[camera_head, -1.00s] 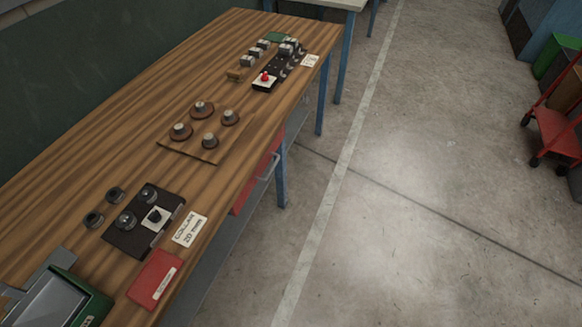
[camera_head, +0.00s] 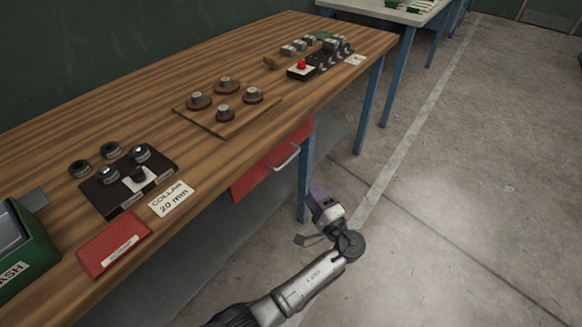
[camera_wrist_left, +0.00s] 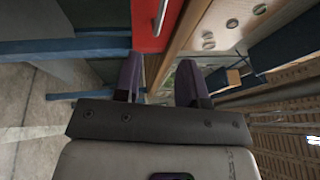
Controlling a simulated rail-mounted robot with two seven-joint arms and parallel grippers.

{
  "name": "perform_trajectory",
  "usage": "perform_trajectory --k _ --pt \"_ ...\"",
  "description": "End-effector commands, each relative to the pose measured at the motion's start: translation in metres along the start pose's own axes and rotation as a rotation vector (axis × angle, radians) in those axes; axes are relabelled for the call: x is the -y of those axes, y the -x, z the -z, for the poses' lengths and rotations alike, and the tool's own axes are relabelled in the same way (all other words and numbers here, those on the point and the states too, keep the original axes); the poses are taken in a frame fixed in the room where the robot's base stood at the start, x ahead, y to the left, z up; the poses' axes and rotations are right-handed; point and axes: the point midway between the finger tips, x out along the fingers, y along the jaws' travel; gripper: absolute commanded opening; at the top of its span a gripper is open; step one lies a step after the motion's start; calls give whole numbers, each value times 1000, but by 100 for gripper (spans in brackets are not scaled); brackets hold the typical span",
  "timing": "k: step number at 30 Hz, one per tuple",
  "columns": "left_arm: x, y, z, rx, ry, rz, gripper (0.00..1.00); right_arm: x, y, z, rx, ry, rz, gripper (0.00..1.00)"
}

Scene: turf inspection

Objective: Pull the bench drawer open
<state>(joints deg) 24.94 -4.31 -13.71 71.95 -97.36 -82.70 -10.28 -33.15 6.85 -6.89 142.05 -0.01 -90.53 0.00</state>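The red bench drawer (camera_head: 252,178) sits under the front edge of the wooden bench (camera_head: 300,102), and its front looks shut. Its pale bar handle (camera_head: 286,158) faces the aisle. My left gripper (camera_head: 315,192) is in front of the bench, to the right of and below the handle, near a blue leg, with nothing between its fingers. In the left wrist view the purple fingers of my left gripper (camera_wrist_left: 160,78) stand wide apart. The red drawer front (camera_wrist_left: 146,28) and its handle (camera_wrist_left: 160,16) show beyond them, apart from the fingers. My right gripper is out of view.
A blue bench leg (camera_head: 306,172) stands close beside my left gripper. On the bench are a board with several knobs (camera_head: 222,113), a dark collar tray (camera_head: 120,193), a red box (camera_head: 113,243) and a green device (camera_head: 30,240). The floor (camera_head: 450,210) to the right is clear.

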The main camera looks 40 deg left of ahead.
Motion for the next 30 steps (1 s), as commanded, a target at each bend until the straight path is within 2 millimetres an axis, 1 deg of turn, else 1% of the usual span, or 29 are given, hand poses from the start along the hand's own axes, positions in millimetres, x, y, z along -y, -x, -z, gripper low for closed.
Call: perform_trajectory --k 5,12,18,24,30 --pt "0 -26 0 4 -2 10 38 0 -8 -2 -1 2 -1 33" --pt "-1 -72 0 4 -2 9 38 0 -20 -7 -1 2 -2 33" --pt "0 -104 0 2 -2 8 38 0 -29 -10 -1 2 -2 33" --pt "1 -124 0 2 -2 7 38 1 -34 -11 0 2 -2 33" --pt "1 -132 0 1 -2 6 38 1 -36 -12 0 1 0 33"
